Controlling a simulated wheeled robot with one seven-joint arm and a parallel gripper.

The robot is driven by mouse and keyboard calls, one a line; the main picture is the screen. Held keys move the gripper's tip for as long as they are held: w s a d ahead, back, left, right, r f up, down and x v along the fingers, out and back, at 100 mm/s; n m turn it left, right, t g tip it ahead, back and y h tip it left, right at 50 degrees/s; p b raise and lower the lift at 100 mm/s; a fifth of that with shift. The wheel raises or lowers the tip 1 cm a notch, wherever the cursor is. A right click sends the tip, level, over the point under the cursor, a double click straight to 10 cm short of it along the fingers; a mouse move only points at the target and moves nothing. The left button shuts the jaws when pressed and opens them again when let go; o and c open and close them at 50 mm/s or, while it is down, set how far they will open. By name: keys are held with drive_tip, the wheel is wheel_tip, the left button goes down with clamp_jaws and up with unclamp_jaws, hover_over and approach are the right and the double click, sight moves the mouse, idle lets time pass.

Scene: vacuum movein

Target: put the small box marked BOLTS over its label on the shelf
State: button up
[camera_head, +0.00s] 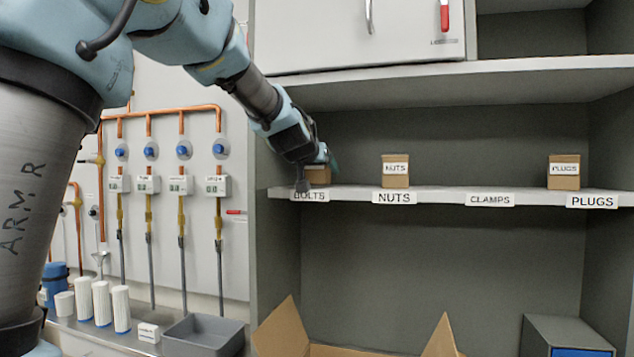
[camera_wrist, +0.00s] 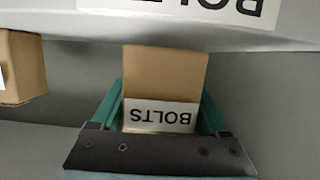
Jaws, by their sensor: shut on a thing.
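The small cardboard box marked BOLTS (camera_wrist: 165,75) is between the two teal fingers of my gripper (camera_wrist: 161,98), which is shut on it. Its white label reads upside down in the wrist view. In the head view the box (camera_head: 318,176) is partly hidden by my gripper (camera_head: 317,170), at shelf height on the left. The shelf's BOLTS label (camera_head: 310,196) is on the front edge just below it, its top partly covered by a dark gripper part. Part of that label (camera_wrist: 225,6) shows at the wrist view's top edge. I cannot tell whether the box touches the shelf.
A NUTS box (camera_head: 395,171) stands over the NUTS label (camera_head: 394,197), and a PLUGS box (camera_head: 564,172) over the PLUGS label (camera_head: 592,202). The shelf above the CLAMPS label (camera_head: 490,200) is bare. The cabinet's left wall (camera_head: 273,235) is close to my gripper. An open carton (camera_head: 285,330) is below.

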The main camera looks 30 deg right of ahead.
drive_tip(key=shift+f, duration=0.35)
drive_tip(key=shift+w+f, duration=0.1)
drive_tip(key=shift+w, duration=0.25)
drive_tip(key=shift+s, duration=0.25)
drive_tip(key=shift+w+f, duration=0.1)
drive_tip(key=o, duration=1.5)
drive_tip(key=shift+r, duration=0.2)
